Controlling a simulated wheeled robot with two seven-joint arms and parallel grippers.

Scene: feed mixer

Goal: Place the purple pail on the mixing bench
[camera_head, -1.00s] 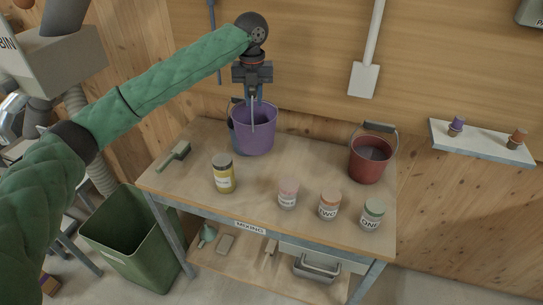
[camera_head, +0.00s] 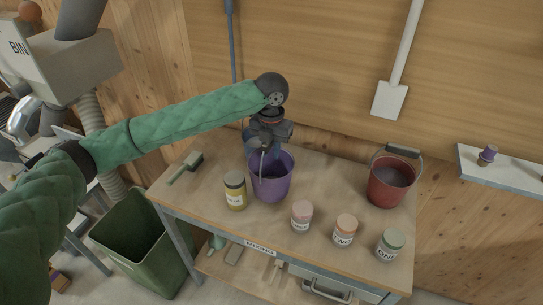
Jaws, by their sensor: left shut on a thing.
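The purple pail (camera_head: 271,183) stands upright on, or just at, the wooden top of the mixing bench (camera_head: 330,185), right behind and beside the yellow jar. I cannot tell whether its base fully touches the top. My left gripper (camera_head: 265,152) is above the pail, pointing down, shut on its handle at the rim. The arm hides part of the pail's far rim. My right gripper is not in view.
A yellow jar (camera_head: 235,190) stands close to the pail's left. A pink jar (camera_head: 301,216), an orange-lidded jar (camera_head: 344,231) and a green-lidded jar (camera_head: 390,245) line the front. A red bucket (camera_head: 391,182) is at the right. A brush (camera_head: 186,167) lies at the left. The bench middle is clear.

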